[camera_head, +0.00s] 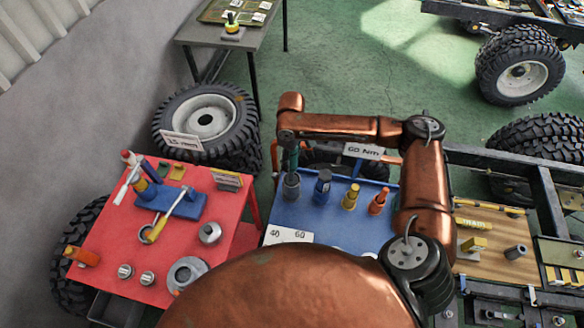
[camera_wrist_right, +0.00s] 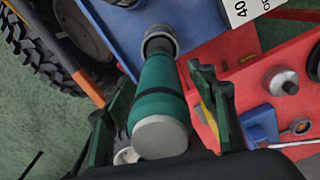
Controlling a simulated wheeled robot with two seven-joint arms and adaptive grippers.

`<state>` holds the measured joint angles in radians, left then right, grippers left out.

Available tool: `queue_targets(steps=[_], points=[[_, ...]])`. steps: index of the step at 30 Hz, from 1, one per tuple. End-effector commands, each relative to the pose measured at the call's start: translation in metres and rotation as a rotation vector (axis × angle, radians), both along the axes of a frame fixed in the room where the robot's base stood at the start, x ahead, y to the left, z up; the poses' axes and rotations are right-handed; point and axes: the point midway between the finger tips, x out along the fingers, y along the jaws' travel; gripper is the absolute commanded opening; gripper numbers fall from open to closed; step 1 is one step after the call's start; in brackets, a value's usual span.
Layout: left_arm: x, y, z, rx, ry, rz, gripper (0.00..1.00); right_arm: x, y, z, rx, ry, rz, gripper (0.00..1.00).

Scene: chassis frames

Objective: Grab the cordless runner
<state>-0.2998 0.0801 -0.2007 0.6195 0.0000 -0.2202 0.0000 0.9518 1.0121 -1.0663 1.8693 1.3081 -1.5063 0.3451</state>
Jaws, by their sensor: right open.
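A green cylindrical tool (camera_wrist_right: 158,92) with a pale grey cap and a dark grey collar stands on the blue table top (camera_head: 330,222). No label on it shows whether it is the cordless runner. In the head view its grey lower part (camera_head: 291,186) shows at the left end of a row, beside a blue tool (camera_head: 322,187), a yellow tool (camera_head: 350,197) and an orange tool (camera_head: 378,201). My right gripper (camera_head: 289,143) is above it. In the right wrist view the open fingers lie on either side of the green body; contact cannot be told. My left gripper is not in view.
A red table (camera_head: 108,229) with tools, rings and a blue block (camera_head: 178,205) stands left of the blue table. Signs read "60 Nm" (camera_head: 364,151) and "40 60" (camera_head: 288,235). A chassis frame (camera_head: 541,200) and tan board (camera_head: 490,262) lie right.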

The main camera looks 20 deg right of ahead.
Motion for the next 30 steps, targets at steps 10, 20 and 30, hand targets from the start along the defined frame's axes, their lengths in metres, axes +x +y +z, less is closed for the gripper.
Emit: queue_targets(steps=[10, 20, 30], points=[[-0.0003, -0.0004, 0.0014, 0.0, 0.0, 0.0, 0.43, 0.0, -0.0006, -0.0139, 0.0, -0.001, 0.0, 0.52], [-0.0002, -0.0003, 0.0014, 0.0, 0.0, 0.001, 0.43, 0.0, -0.0006, -0.0135, 0.0, -0.002, 0.0, 0.32], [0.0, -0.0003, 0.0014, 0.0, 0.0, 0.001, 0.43, 0.0001, -0.0007, -0.0133, 0.0, -0.002, 0.0, 0.08]])
